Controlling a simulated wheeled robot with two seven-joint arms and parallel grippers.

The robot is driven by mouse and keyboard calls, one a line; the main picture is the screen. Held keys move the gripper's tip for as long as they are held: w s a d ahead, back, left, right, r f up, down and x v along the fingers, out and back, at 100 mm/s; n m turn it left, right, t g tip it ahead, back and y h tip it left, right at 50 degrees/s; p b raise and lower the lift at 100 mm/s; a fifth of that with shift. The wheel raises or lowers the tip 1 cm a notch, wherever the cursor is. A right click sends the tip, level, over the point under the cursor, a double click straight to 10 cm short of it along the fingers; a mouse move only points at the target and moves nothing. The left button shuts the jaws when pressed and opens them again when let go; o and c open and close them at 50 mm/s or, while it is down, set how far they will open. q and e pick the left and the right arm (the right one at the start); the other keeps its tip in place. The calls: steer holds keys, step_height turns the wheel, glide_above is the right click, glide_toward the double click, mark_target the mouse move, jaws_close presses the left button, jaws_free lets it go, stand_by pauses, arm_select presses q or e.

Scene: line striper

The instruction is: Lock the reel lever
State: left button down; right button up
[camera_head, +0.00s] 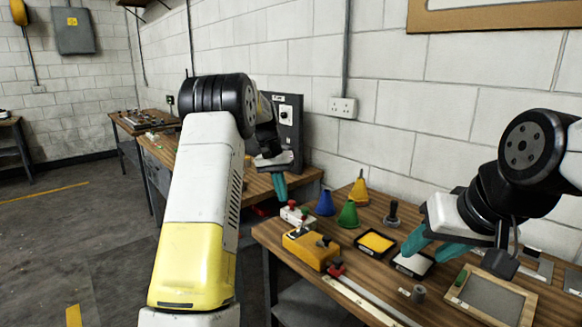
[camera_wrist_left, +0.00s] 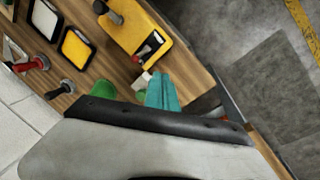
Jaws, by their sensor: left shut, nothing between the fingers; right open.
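The yellow line striper (camera_head: 310,249) sits near the left end of the wooden table, with dark parts on top. I cannot tell which part is the reel lever. My left gripper (camera_head: 280,187) is shut and empty, raised above and behind the striper; its teal fingers (camera_wrist_left: 163,92) show in the wrist view. My right gripper (camera_head: 433,250) is open over a black-rimmed white tray (camera_head: 413,263), with nothing between its fingers.
A white block with red and green knobs (camera_head: 293,213) stands behind the striper. Blue (camera_head: 326,204), green (camera_head: 348,215) and yellow (camera_head: 358,189) cones stand near the wall. A yellow pad (camera_head: 375,242) and a wood-framed screen (camera_head: 492,296) lie to the right. A long metal strip (camera_head: 368,301) runs along the front.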

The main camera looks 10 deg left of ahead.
arm_select(q)
step_height(320, 180, up, 8)
steer(key=w, duration=0.2)
steer(key=shift+r, duration=0.2)
steer(key=shift+w+d, duration=0.1)
